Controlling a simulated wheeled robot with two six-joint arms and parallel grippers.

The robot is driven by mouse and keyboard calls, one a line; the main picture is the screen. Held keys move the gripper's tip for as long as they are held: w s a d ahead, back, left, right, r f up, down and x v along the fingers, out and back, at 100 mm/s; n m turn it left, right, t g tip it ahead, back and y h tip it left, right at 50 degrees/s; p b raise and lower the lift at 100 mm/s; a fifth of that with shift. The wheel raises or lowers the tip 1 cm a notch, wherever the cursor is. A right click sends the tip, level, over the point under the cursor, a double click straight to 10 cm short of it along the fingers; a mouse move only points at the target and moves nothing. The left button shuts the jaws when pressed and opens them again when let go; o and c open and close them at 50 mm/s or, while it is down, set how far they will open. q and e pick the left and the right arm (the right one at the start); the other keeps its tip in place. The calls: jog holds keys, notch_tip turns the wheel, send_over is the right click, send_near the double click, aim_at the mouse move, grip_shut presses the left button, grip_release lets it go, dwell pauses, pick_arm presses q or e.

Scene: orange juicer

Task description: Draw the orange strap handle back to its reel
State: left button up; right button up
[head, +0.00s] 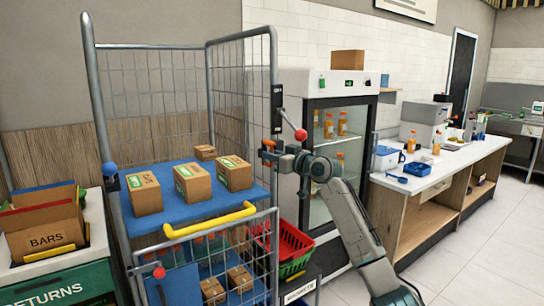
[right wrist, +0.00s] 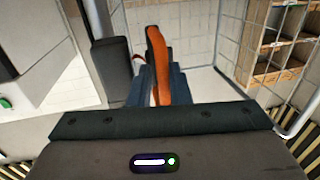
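The orange strap handle (right wrist: 158,62) stands between the two fingers of my right gripper (right wrist: 163,88) in the right wrist view, and they look closed on it. In the head view my right gripper (head: 270,152) is at the right front post of the roll cage, with the orange handle (head: 268,143) showing at its tips. A dark housing (head: 277,97) on that post, just above the gripper, may be the reel. A dark block (right wrist: 114,66) stands beside the handle in the right wrist view. No strap can be made out clearly. My left gripper is not in view.
The wire roll cage (head: 155,90) has a blue shelf (head: 215,212) with several cartons and a yellow bar (head: 208,220) in front. A red lever knob (head: 301,135) is close to my right gripper. A fridge (head: 345,95) and red basket (head: 292,243) stand right of the cage.

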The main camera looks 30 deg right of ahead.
pick_arm(q)
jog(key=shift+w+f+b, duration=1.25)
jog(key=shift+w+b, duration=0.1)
jog(key=shift+b, duration=0.5)
pick_arm(e)
jog(key=v, duration=1)
jog(key=shift+s, duration=0.2)
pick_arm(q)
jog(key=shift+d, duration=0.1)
pick_arm(e)
jog(key=shift+d, duration=0.1)
